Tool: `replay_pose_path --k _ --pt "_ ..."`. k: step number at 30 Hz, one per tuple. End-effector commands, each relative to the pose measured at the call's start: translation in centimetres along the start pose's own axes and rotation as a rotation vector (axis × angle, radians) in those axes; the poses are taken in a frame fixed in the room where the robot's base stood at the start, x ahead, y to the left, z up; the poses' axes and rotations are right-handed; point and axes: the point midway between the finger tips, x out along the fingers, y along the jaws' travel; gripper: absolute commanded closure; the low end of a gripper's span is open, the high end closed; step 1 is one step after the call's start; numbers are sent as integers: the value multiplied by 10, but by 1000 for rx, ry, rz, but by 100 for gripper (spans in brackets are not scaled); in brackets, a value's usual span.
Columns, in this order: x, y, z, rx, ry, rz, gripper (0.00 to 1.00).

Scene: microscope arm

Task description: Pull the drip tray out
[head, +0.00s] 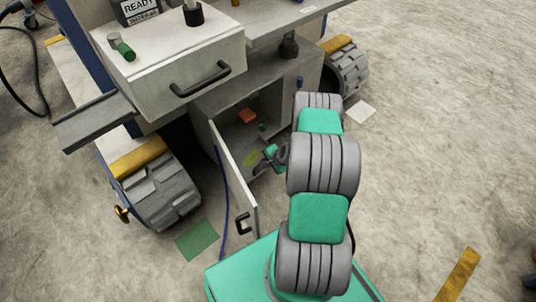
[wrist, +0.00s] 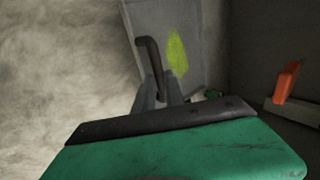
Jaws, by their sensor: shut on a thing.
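The drip tray (wrist: 195,20) is a flat grey piece with a yellow-green stain, low in the open cabinet. In the head view the stained tray (head: 252,159) is partly hidden by my arm. Its dark curved handle (wrist: 148,52) rises between the fingers of my gripper (wrist: 158,88) in the wrist view. My gripper is shut on this handle. In the head view my gripper (head: 268,160) is at the cabinet opening, small and partly covered by my arm.
The cabinet door (head: 233,175) stands open, left of my arm. An orange block (head: 246,115) sits inside the cabinet; it also shows in the wrist view (wrist: 286,80). A blue cable (head: 225,205) hangs by the door. A rugged wheel (head: 160,190) stands left.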

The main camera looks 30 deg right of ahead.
Motion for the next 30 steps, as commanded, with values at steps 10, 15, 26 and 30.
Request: replay_pose_path --k 10,15,26,30 --pt "0 1 -2 2 2 0 74" --pt "0 0 -2 2 1 0 64" --pt "-24 -3 -2 4 2 -1 64" --pt "-55 -2 -2 5 2 -1 64"
